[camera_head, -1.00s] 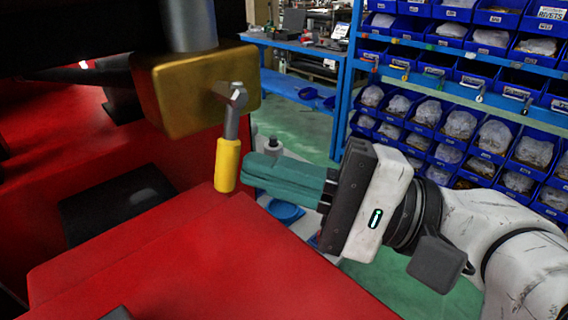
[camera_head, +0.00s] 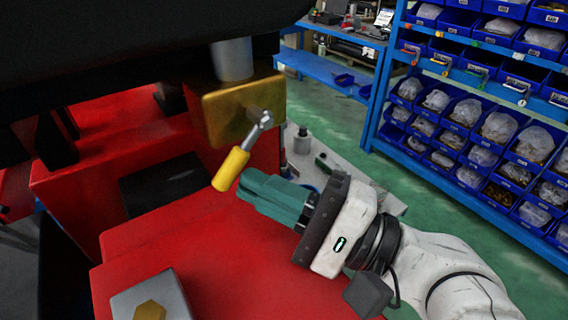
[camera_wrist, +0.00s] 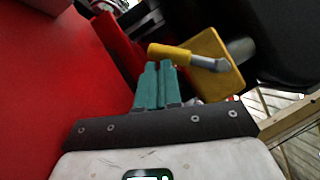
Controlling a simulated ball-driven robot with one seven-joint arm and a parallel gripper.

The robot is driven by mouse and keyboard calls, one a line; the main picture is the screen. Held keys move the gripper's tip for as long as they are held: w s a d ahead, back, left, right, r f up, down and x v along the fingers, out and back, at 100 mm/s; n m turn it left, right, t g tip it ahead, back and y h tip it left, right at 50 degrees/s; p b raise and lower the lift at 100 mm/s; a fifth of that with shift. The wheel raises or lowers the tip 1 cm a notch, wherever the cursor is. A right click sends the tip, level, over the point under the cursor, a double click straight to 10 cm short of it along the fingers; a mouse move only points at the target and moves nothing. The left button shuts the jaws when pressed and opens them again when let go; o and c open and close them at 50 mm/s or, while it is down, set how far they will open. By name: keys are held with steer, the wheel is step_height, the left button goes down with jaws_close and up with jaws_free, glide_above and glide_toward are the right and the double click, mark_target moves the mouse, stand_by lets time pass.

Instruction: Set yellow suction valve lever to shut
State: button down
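The suction valve lever has a yellow sleeve (camera_head: 230,170) on a grey metal arm (camera_head: 253,132), pivoted on the front of a brass-coloured valve block (camera_head: 218,112). It slants down and to the left from its pivot. My gripper (camera_head: 243,187) has teal fingers, which lie together with nothing between them. Its tips are at the right side of the sleeve's lower part, touching or nearly touching. In the wrist view, the yellow sleeve (camera_wrist: 170,52) lies across just beyond my fingertips (camera_wrist: 158,66), with the valve block (camera_wrist: 208,68) to the right.
A red machine body (camera_head: 215,250) fills the space below and left of the lever. A grey block with a brass hex piece (camera_head: 150,300) sits on it in front. A dark overhang (camera_head: 120,50) is above. Blue bin shelves (camera_head: 480,120) stand at the right, beyond green floor.

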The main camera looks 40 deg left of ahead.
steer(key=shift+s+a+r+p, duration=0.25)
steer(key=shift+s+p, duration=0.2)
steer(key=shift+p, duration=0.3)
steer(key=shift+s+a+r+p, duration=0.1)
steer(key=shift+s+r+p, duration=0.2)
steer(key=shift+s+p, duration=0.35)
steer(key=shift+s+a+r+p, duration=0.2)
steer(key=shift+s+r+p, duration=0.1)
steer(key=shift+p, duration=0.55)
steer(key=shift+s+a+r+m+y+p, duration=0.15)
steer(key=shift+s+r+m+y+p, duration=0.2)
steer(key=shift+m+p, duration=0.45)
steer(key=shift+s+a+r+p, duration=0.1)
steer(key=shift+s+r+p, duration=0.25)
steer(key=shift+p, duration=0.5)
steer(key=shift+r, duration=0.15)
